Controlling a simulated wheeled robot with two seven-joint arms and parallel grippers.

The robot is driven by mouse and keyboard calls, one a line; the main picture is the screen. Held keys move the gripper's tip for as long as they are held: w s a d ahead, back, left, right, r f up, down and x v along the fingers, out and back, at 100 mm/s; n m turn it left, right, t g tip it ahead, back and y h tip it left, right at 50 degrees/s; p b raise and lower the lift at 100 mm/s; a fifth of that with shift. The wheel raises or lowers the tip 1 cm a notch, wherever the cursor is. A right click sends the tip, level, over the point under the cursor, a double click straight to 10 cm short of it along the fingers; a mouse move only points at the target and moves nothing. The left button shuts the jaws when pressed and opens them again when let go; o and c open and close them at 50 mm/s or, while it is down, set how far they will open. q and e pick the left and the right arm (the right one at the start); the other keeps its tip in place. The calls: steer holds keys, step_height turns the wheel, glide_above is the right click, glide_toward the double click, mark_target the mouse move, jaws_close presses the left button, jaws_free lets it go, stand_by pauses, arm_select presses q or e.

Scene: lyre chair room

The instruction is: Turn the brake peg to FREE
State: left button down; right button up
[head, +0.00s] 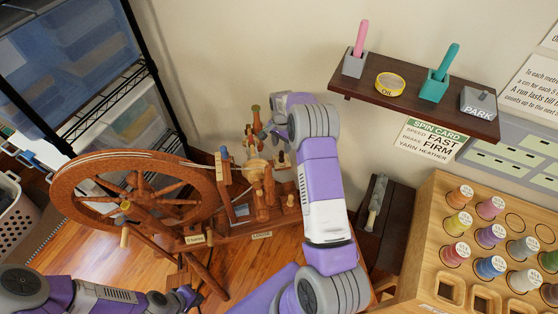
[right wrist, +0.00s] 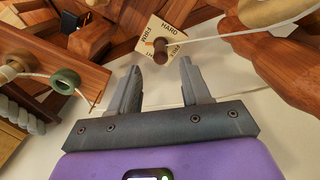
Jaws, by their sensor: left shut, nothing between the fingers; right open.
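The brake peg (right wrist: 160,45) is a short brown round peg on a square cream dial plate (right wrist: 168,29) in the right wrist view. I cannot tell which word the peg points to. My right gripper (right wrist: 159,68) is open, its fingertips on either side and just short of the peg, with nothing between them. In the head view the peg cannot be made out near my right arm. My left gripper (head: 189,297) is shut and empty, low in front of the spinning wheel (head: 65,190).
White yarn (right wrist: 215,36) runs from beside the peg to the wooden part at right. A green ring (right wrist: 65,81) hangs at left. A shelf (head: 415,100) and spool rack (head: 425,235) stand at right. The spin card (head: 431,138) reads SPEED FAST, BRAKE FIRM.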

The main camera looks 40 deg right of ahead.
mark_target(282, 151)
step_height(282, 151, down, 8)
steer(key=shift+r+b, duration=0.15)
steer(key=shift+b, duration=1)
jaws_close()
